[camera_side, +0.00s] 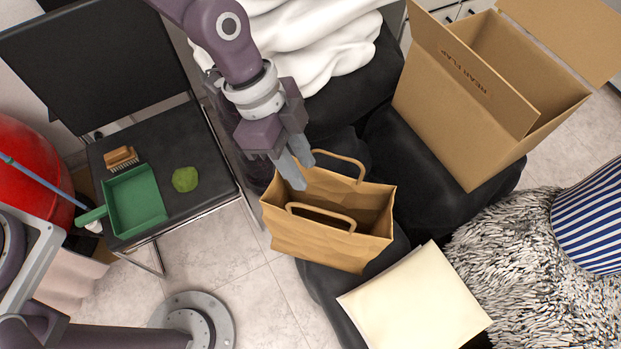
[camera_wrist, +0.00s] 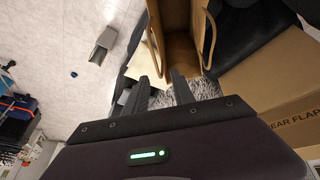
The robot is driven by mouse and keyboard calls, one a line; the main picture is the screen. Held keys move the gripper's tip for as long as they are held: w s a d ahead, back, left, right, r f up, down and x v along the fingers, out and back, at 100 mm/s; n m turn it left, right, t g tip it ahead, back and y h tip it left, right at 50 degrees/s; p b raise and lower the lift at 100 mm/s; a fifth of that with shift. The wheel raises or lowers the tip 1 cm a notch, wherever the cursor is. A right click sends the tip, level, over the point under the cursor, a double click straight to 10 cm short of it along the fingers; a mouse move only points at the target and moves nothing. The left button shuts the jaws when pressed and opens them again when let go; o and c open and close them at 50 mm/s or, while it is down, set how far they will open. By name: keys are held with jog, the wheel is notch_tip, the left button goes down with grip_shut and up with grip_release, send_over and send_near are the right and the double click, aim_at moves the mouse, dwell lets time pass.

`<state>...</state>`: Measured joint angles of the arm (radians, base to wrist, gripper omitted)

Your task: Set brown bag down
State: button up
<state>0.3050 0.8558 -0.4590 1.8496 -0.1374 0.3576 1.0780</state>
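The brown paper bag (camera_side: 322,246) stands upright and open-topped on the dark seat in the side view, with its two loop handles raised. In the wrist view the bag (camera_wrist: 181,48) shows at the top, with its handles on either side of its opening. My gripper (camera_side: 297,170) is at the bag's upper left edge in the side view, fingers pointing down beside the far handle. In the wrist view my gripper (camera_wrist: 161,82) has its fingers apart, with a handle's lower end near the gap. I cannot tell whether a finger touches the handle.
A large open cardboard box (camera_side: 470,110) stands behind right of the bag. A cream flat item (camera_side: 415,305) lies in front. A dark chair (camera_side: 200,150) at left holds a green dustpan (camera_side: 137,200), a brush (camera_side: 121,157) and a green lump (camera_side: 185,179). White cloth (camera_side: 320,40) lies behind.

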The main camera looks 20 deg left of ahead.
jog(key=shift+a+r, duration=0.15)
jog(key=shift+r, duration=0.15)
jog(key=w+a+r+n+t+y, duration=0.15)
jog(key=a+r+n+t, duration=0.35)
jog(key=a+r, duration=0.95)
jog(key=s+a+r+n+t+y, duration=0.1)
jog(key=s+a+r+n, duration=0.2)
jog(key=s+a+n, duration=0.3)
jog(key=s+a+r+n+t+y, duration=0.1)
jog(key=s+a+r+n, duration=0.3)
jog(key=s+a, duration=0.5)
jog(key=a+n+y, duration=0.1)
jog(key=n, duration=0.1)
jog(key=shift+a+r+n, duration=0.15)
jog(key=shift+r+n, duration=0.05)
jog(key=shift+n, duration=0.2)
